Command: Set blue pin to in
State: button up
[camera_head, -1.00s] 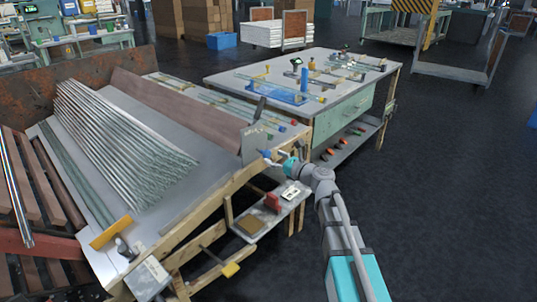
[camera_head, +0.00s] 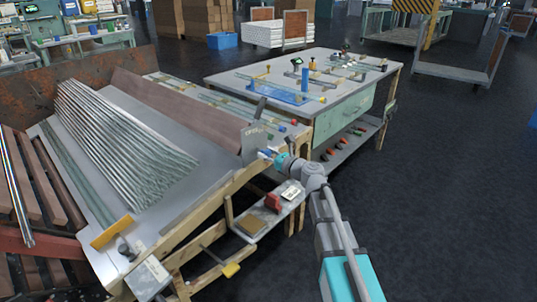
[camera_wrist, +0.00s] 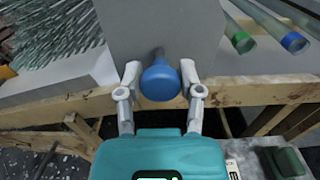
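The blue pin shows a round blue knob (camera_wrist: 160,83) on a dark shaft in the wrist view. The shaft runs into a grey upright plate (camera_wrist: 165,35), which also shows in the head view (camera_head: 254,140). My gripper (camera_wrist: 160,80) is open, with one finger on each side of the knob. Small gaps seem to remain between the fingers and the knob. In the head view my gripper (camera_head: 272,157) is at the plate's lower right, and the knob is small there and partly hidden.
A wooden beam (camera_wrist: 240,90) runs below the plate. Glass tubes with a green end (camera_wrist: 243,42) and a blue end (camera_wrist: 294,42) lie to its right. A small shelf (camera_head: 268,215) is below my arm, and a workbench (camera_head: 335,112) stands behind.

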grip_shut()
jog(key=shift+x, duration=1.3)
jog(key=o, duration=0.7)
grip_release()
jog(key=shift+s+d, duration=0.1)
jog(key=v, duration=1.2)
